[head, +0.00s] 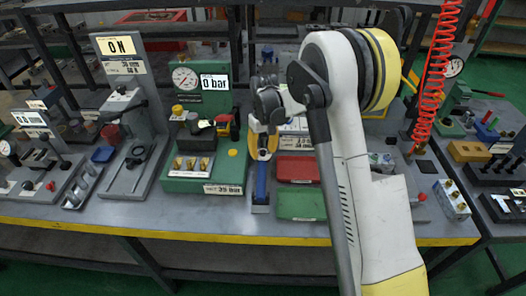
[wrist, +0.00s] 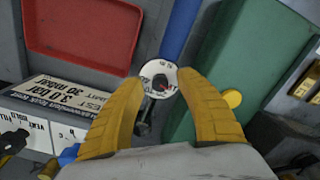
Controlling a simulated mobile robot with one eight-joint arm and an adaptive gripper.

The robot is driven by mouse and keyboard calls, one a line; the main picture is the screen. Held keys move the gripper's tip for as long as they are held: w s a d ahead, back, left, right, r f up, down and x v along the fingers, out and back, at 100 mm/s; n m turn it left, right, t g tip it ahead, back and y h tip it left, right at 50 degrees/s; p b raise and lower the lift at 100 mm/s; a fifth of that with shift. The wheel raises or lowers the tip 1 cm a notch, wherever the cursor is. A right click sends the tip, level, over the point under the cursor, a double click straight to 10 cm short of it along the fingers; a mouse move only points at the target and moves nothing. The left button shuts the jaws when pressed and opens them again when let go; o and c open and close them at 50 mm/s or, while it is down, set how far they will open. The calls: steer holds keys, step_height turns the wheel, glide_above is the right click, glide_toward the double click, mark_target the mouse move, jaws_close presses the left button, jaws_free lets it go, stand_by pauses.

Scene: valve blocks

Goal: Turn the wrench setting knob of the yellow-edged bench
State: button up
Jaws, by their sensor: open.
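The setting knob (wrist: 161,82) shows in the wrist view as a dark centre inside a white, marked ring. It lies between the fingertips of my gripper (wrist: 160,77). The yellow fingers stand apart, one on each side of the ring; I cannot tell whether they touch it. The wrench's blue handle (wrist: 182,28) runs away from the knob. In the head view the blue handle (head: 261,184) lies on the yellow-edged bench (head: 130,226). My gripper (head: 263,143) is above the handle's far end, and the knob is hidden there.
A green test unit (head: 205,165) with a "0 bar" display stands left of the wrench. A red tray (head: 297,169) and a green tray (head: 301,204) lie to its right. A grey stand (head: 140,110) reads "0 N". A coiled red hose (head: 432,85) hangs right of my arm.

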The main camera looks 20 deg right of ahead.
jaws_close()
steer(key=shift+m, duration=0.3)
steer(key=m, duration=0.9)
stand_by(0.6)
jaws_free()
